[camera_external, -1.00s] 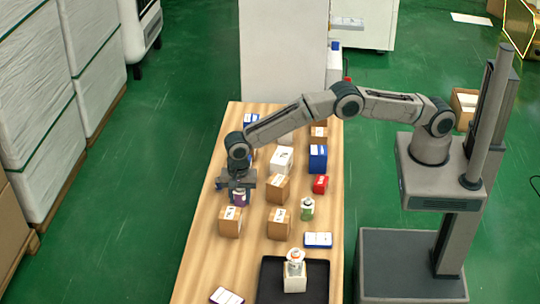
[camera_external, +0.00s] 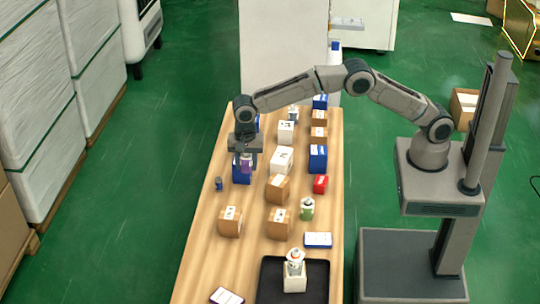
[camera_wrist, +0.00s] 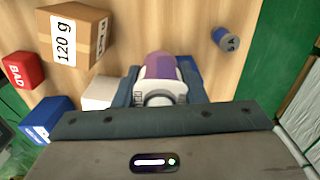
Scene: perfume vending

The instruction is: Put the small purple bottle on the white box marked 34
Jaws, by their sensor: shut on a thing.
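The small purple bottle (camera_external: 246,164) is held in my gripper (camera_external: 246,155), which is shut on it above the far left part of the table, in front of a blue box. In the wrist view the bottle (camera_wrist: 163,67) shows its purple part and a pale end between the jaws (camera_wrist: 160,92). Two white boxes stand to the right of my gripper: a nearer one (camera_external: 280,160) and a farther one (camera_external: 286,134). Their marks are too small to read. In the wrist view part of a white box (camera_wrist: 100,90) shows beside the jaws.
A blue box (camera_external: 241,176) stands just under and behind the held bottle. A small blue can (camera_external: 219,183) is near the left edge.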

